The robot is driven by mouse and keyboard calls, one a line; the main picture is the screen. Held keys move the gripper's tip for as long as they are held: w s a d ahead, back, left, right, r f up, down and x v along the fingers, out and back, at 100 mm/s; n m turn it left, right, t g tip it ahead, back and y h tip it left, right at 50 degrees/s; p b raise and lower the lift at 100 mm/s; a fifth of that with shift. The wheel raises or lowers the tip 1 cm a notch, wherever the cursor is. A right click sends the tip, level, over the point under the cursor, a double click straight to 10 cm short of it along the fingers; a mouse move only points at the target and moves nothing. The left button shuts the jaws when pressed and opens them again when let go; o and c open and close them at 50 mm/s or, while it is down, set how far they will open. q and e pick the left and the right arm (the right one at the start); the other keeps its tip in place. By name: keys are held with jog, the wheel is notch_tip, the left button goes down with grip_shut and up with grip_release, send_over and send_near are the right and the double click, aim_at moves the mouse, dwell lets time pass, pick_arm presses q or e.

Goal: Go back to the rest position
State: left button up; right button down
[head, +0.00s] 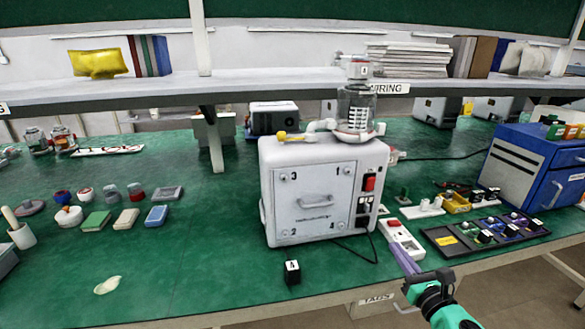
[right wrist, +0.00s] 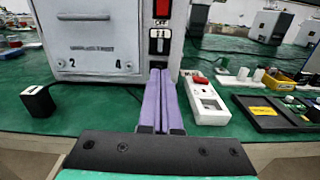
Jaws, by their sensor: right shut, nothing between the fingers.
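My right gripper (head: 405,262) is at the front edge of the bench, in front of and right of the white pump unit. Its purple fingers lie together with nothing between them; they also show in the right wrist view (right wrist: 158,95), pointing at the unit's lower right side. The white pump unit (head: 317,205) stands upright on the green bench, with a glass canister (head: 356,108) on top and a red switch (head: 370,183) on its front. The switch also shows in the right wrist view (right wrist: 162,8). My left gripper is in neither view.
A white power strip (head: 400,238) with a red switch lies just beyond my right gripper. A black block marked A (head: 292,272) sits at the bench front. A dark tray (head: 485,235) and a blue cabinet (head: 535,175) stand right. The left front bench is mostly clear.

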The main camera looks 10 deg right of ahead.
jog(key=s+d+f+m+g+h, duration=0.1)
jog(key=s+f+m+g+h, duration=0.2)
jog(key=m, duration=0.8)
jog(key=s+f+m+g+h, duration=0.2)
jog(key=s+f+m+g, duration=0.15)
jog(key=m, duration=0.75)
jog(key=s+a+f+m+g+y, duration=0.3)
jog(key=s+a+f+m+g, duration=0.15)
jog(key=s+a+m, duration=0.2)
jog(key=s+a+f+m+g+y, duration=0.3)
jog(key=s+a+f+m+g, duration=0.15)
jog(key=s+a, duration=0.2)
notch_tip(320, 180, down, 25)
jog(key=s+p, duration=0.1)
jog(key=s, duration=0.2)
jog(key=s+d+f+g+p, duration=0.1)
jog(key=s+d+f, duration=0.1)
jog(key=s+f, duration=0.9)
jog(key=s, duration=0.4)
jog(key=shift+d+h, duration=0.3)
jog(key=shift+g, duration=0.25)
